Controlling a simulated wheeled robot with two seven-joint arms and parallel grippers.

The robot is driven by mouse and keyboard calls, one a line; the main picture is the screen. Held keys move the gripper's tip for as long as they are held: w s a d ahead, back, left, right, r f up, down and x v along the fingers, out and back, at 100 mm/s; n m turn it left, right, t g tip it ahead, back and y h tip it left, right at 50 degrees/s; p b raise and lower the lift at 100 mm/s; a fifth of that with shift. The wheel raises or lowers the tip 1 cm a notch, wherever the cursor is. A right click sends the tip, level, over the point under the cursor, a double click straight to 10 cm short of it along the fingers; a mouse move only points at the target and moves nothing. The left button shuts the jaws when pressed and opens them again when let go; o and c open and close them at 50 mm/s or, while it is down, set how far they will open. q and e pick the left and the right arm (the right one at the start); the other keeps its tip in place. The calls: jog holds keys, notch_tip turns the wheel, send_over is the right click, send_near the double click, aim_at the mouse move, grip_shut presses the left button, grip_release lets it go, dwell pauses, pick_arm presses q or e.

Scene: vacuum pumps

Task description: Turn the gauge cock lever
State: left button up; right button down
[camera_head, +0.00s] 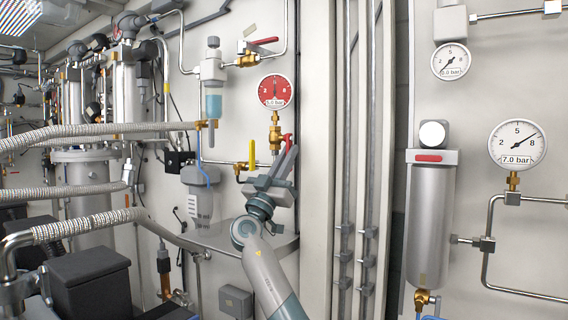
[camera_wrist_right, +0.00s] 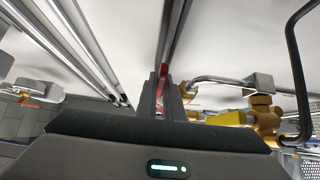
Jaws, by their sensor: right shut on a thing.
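The gauge cock lever (camera_head: 289,139) is red and sits beside the brass gauge cock (camera_head: 275,131), below a red-faced gauge (camera_head: 276,91). My right gripper (camera_head: 287,156) reaches up from below and is shut on the lever; only the lever's upper part shows above the fingers in the head view. In the right wrist view a red piece of the lever (camera_wrist_right: 163,71) shows at the gripper's fingers (camera_wrist_right: 168,88), and the rest is hidden between them. My left gripper is not in view.
A yellow-handled valve (camera_head: 252,153) stands close left of my right gripper; its yellow handle also shows in the right wrist view (camera_wrist_right: 228,119). A red-levered brass valve (camera_head: 247,59) is higher up. Vertical pipes (camera_head: 371,130) run to the right. Braided hoses (camera_head: 90,131) cross at left.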

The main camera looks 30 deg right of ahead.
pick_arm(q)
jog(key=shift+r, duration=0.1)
pick_arm(e)
jog(key=shift+r+t, duration=0.1)
jog(key=shift+t, duration=0.2)
jog(key=c, duration=2.2)
grip_release()
jog(key=shift+o, duration=0.2)
